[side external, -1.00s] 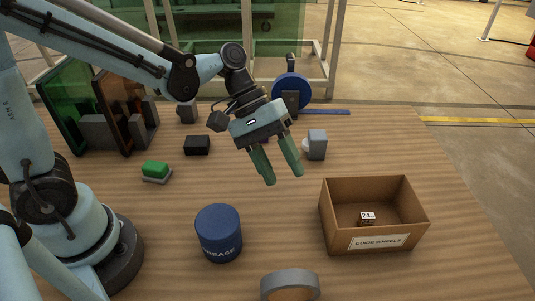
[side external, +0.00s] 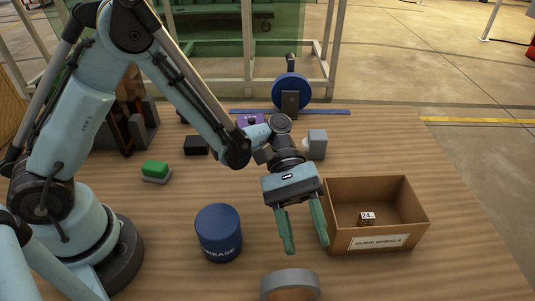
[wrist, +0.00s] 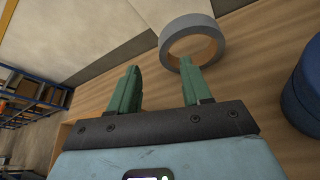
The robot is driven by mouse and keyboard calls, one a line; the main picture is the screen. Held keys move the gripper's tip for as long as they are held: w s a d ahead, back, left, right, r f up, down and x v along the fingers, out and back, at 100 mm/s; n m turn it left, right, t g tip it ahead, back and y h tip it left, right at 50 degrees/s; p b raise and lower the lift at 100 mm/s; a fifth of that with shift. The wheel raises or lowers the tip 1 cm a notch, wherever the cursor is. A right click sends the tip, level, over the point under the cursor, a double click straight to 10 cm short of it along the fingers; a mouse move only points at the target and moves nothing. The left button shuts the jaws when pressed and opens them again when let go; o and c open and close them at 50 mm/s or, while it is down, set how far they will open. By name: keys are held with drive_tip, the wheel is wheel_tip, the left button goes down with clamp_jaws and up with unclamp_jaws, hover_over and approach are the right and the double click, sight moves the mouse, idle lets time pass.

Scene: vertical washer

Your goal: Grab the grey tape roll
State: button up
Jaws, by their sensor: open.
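The grey tape roll (side external: 290,281) stands on the wooden table at the bottom edge of the side external view, partly cut off by the frame. Its inner core is tan. In the wrist view the grey tape roll (wrist: 193,38) shows whole, just beyond the fingertips and toward the right finger. My gripper (side external: 307,248) is open and empty, its green fingers pointing down, above and behind the roll in the side view. The two fingers also show in the wrist view (wrist: 160,72), with a clear gap between them. I cannot tell whether the right finger touches the roll; it appears apart.
A blue grease tin (side external: 219,233) stands left of the gripper. An open cardboard box (side external: 375,241) labelled guide wheels, with a small numbered block inside, stands close on the right. A green-topped block (side external: 156,170) and a black block (side external: 196,145) lie farther back.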

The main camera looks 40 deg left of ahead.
sight(311, 281)
drive_tip(key=shift+s+a+x, duration=0.1)
drive_tip(key=shift+s+x, duration=0.05)
drive_tip(key=shift+x, duration=1.7)
drive_tip(key=shift+s+a+x, duration=0.1)
drive_tip(key=shift+s+x, duration=0.05)
drive_tip(key=shift+x, duration=1.7)
clamp_jaws()
